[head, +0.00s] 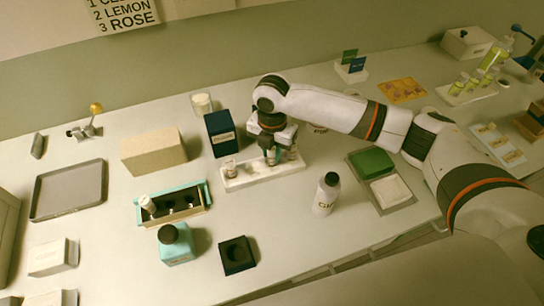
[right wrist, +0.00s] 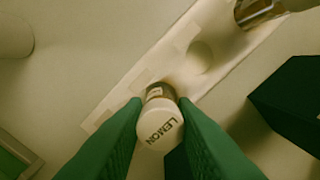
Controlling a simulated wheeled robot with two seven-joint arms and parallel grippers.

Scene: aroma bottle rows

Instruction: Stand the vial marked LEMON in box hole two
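The LEMON vial (right wrist: 160,125), with a white lettered cap and a brown body, is between the green fingers of my right gripper (right wrist: 161,103). Both fingers touch its cap. In the head view this gripper (head: 272,157) points down at the white rack (head: 250,181) and hides most of the vial. I cannot tell whether the vial is clear of its rack hole. Another vial (head: 230,168) stands at the rack's left end. The turquoise-edged box (head: 181,219) is to the left; a white-capped vial (head: 147,204) stands in its leftmost hole, and the other holes look empty. My left gripper is out of view.
A dark blue box (head: 222,135) stands behind the rack, and a tan block (head: 153,152) behind the turquoise-edged box. A turquoise bottle (head: 176,244), a black holder (head: 237,255) and a white bottle (head: 326,194) stand in front. A wall sign (head: 122,12) lists 2 LEMON, 3 ROSE.

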